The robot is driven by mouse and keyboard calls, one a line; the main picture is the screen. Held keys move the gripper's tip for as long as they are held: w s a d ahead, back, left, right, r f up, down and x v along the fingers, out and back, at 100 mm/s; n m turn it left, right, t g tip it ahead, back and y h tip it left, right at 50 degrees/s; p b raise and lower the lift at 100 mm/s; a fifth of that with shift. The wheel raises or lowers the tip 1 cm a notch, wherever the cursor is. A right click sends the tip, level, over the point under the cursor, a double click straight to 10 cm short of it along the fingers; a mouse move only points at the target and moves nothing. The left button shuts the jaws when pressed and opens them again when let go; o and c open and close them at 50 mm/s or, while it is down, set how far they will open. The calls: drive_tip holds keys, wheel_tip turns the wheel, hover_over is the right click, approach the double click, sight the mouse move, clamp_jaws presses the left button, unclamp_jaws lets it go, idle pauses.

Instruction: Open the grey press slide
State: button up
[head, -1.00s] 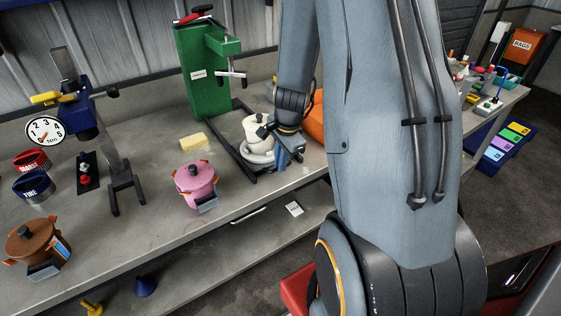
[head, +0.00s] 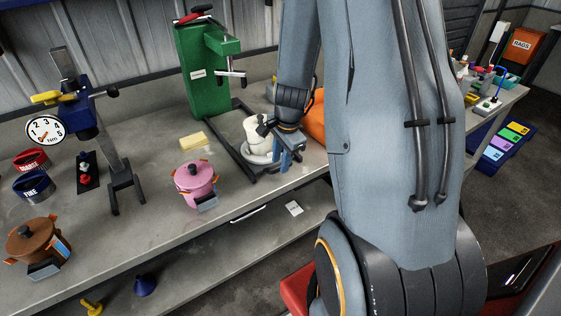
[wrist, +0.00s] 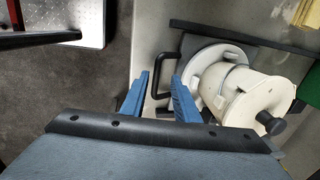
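My gripper (head: 291,158) is at the bench's front edge beside the pot. In the wrist view its blue fingers (wrist: 161,78) are apart, with part of the handle showing between them. Contact with the handle cannot be told.
A pink pot (head: 195,182), a yellow block (head: 194,141) and a brown pot (head: 35,243) stand on the bench to the left. Part of an orange object (head: 315,120) shows behind my gripper.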

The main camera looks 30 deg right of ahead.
wheel_tip(320, 180, up, 7)
drive_tip(key=s, duration=0.1)
drive_tip(key=shift+s, duration=0.15)
drive_tip(key=shift+f, duration=0.1)
idle(0.5)
drive_tip(key=s+a+r+n, duration=0.2)
drive_tip(key=s+a+n, duration=0.3)
drive_tip(key=a+n, duration=0.2)
drive_tip(key=s+a+r+n+g, duration=0.1)
drive_tip(key=s+a+r+n, duration=0.1)
drive_tip(key=s+a+n, duration=0.4)
drive_tip(key=a+n, duration=0.2)
drive_tip(key=n, duration=0.2)
drive_tip(key=shift+a+r+n, duration=0.2)
drive_tip(key=shift+n, duration=0.1)
